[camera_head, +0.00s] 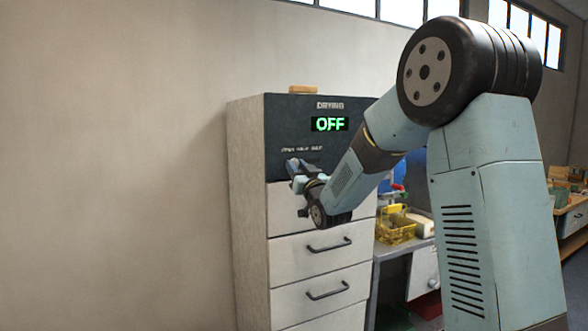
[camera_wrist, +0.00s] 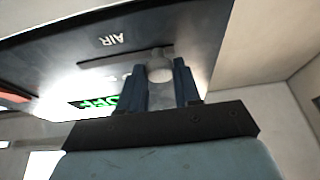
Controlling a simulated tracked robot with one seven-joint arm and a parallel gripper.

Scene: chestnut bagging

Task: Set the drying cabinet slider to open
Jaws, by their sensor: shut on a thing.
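The drying cabinet (camera_head: 310,240) has a dark top panel with a green OFF display (camera_head: 330,124). Small, faint lettering below it seems to read OPEN, HALF, SHUT from left to right. My gripper (camera_head: 296,168) is at the panel's left part, just below the leftmost word, and hides the slider in the head view. In the wrist view, turned upside down, my gripper (camera_wrist: 157,84) is shut on the pale slider knob (camera_wrist: 160,73).
Drawers with dark handles (camera_head: 328,245) lie below the panel. A small wooden block (camera_head: 303,89) rests on top of the cabinet. To its right, a bench holds a yellow basket (camera_head: 395,227). Bare wall (camera_head: 110,170) fills the left side.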

